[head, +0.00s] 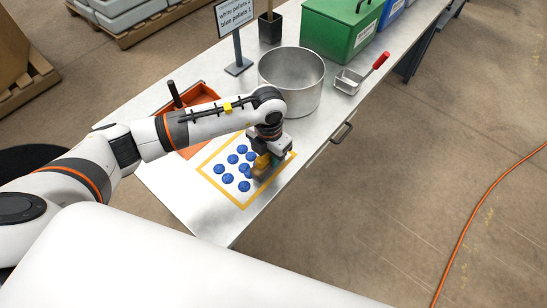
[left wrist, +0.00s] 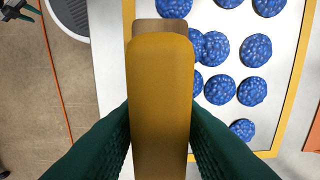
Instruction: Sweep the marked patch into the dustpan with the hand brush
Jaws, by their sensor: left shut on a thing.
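My left gripper (head: 266,160) is shut on the yellow handle of the hand brush (left wrist: 162,90), whose brown wooden part shows past it. The brush (head: 260,173) is at the right side of the marked patch, a yellow outline (head: 220,189) on the table. Several blue pellet clumps (head: 227,178) lie inside the outline, left of the brush; some are partly hidden by it in the left wrist view. The orange dustpan (head: 197,94) with a black handle lies behind the patch, partly hidden by my left arm. What seems my right gripper (left wrist: 18,10) shows small at the wrist view's corner.
A large metal pot (head: 291,78) stands behind the patch, near the gripper. A metal scoop (head: 348,81) with a red handle, a sign (head: 236,17) and a green bin (head: 340,30) are farther back. The table's front corner is bare.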

